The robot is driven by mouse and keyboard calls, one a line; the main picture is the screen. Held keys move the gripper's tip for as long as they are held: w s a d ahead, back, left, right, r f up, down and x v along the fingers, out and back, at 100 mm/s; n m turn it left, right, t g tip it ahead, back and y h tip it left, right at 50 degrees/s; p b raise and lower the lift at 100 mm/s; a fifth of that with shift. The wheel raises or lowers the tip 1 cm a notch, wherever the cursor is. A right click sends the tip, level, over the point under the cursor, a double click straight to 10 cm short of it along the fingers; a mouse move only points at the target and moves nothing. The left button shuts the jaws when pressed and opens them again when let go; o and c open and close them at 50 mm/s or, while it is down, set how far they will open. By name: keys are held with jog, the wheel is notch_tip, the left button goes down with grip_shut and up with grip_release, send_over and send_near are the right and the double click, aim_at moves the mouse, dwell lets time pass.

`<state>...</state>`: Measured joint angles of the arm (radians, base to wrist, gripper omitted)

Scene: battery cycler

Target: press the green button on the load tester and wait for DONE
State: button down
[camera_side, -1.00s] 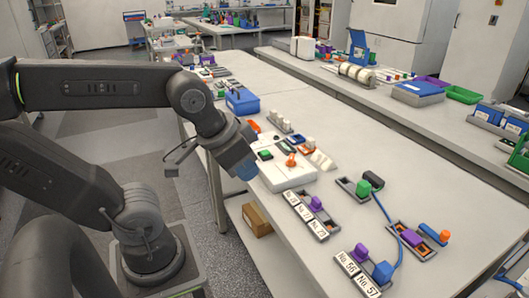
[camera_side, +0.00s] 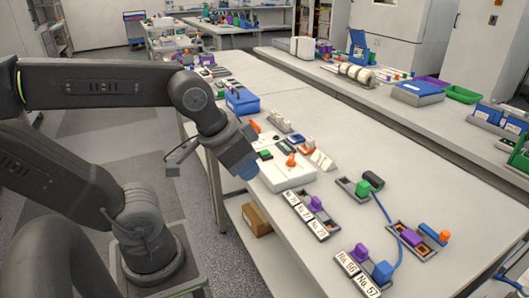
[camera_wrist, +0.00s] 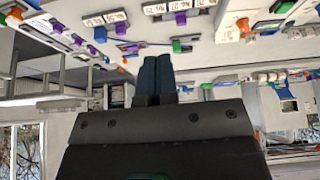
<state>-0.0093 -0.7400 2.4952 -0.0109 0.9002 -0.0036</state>
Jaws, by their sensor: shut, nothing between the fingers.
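The load tester looks to be the white box (camera_side: 289,178) on the near left edge of the long bench in the side view. A green button (camera_side: 265,154) sits on its top, with an orange knob (camera_side: 291,160) to the right of it. My gripper (camera_side: 247,172) is just left of the box, close to its left edge, with blue fingertips pointing down and right. In the side view I cannot tell whether the fingertips touch the box. In the wrist view the two blue fingers (camera_wrist: 155,72) are together and empty. No DONE sign is readable.
Labelled trays (camera_side: 308,214) with coloured plugs lie in front of the box. A blue cable (camera_side: 385,208) runs across the bench at right. A blue bin (camera_side: 242,101) stands behind the box. The middle of the bench (camera_side: 365,150) is clear.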

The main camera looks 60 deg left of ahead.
jog(key=w+a+n+g+h, duration=0.1)
jog(key=w+a+n+h, duration=0.15)
jog(key=w+n, duration=0.4)
jog(key=n+t+h, duration=0.1)
jog(key=n+t, duration=0.3)
jog(key=n, duration=1.2)
send_over(265, 152)
jog(key=shift+m, duration=0.25)
notch_tip(265, 152, down, 6)
jog(key=shift+s+r, duration=0.1)
jog(key=shift+r, duration=0.1)
jog(key=shift+d+f, duration=0.1)
jog(key=shift+f, duration=4.3)
jog(key=shift+f, duration=0.15)
jog(key=shift+f, duration=0.25)
